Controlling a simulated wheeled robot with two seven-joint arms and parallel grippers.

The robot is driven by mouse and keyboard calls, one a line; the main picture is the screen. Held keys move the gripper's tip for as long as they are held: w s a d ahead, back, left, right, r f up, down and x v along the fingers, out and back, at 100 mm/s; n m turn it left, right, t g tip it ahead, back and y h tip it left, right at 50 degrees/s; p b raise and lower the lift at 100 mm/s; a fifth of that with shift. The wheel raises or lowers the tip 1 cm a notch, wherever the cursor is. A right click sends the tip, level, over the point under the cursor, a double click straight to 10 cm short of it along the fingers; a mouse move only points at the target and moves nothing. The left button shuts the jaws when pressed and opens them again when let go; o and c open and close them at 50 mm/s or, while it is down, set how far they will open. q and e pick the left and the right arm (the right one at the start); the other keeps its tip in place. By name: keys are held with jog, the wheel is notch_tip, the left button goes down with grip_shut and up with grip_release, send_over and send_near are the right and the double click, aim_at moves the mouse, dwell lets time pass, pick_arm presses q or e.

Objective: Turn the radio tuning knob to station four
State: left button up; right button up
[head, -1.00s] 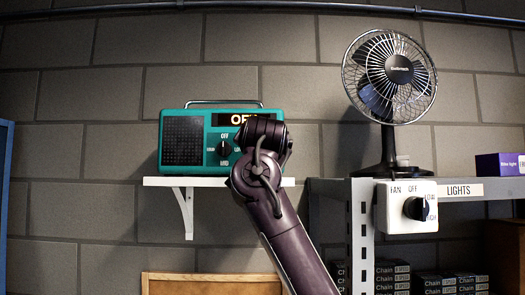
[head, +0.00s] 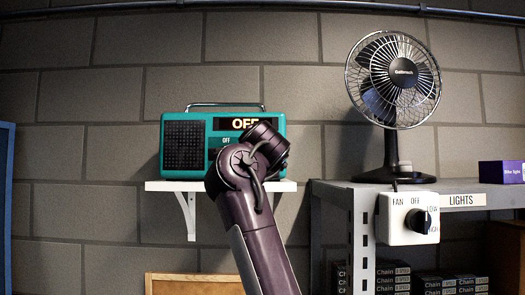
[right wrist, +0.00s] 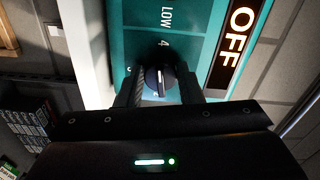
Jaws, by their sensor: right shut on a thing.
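The teal radio (head: 185,147) stands on a white wall shelf (head: 172,186), and its lit display (head: 243,124) reads OFF. In the head view my right arm covers the tuning knob and the gripper. In the right wrist view the dark round knob (right wrist: 158,79) sits between the fingers of my right gripper (right wrist: 160,88), which is shut on it. The knob has a pale pointer line; which mark it points at is unclear. Labels LOW and 4 show beside it. My left gripper is not in view.
A fan (head: 393,80) stands on a grey metal shelf unit (head: 335,190) at right. A white fan switch box (head: 407,218) hangs on its front. A purple box (head: 500,171) lies farther right. Boxes marked Chain (head: 385,280) are stacked below.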

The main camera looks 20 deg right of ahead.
jog(key=shift+w+f+m, duration=0.1)
jog(key=shift+f+m, duration=0.05)
jog(key=shift+m, duration=0.35)
jog(key=o, duration=1)
jog(key=shift+c, duration=0.2)
jog(key=b+v, duration=0.4)
jog(key=v, duration=0.4)
jog(key=shift+w, duration=0.1)
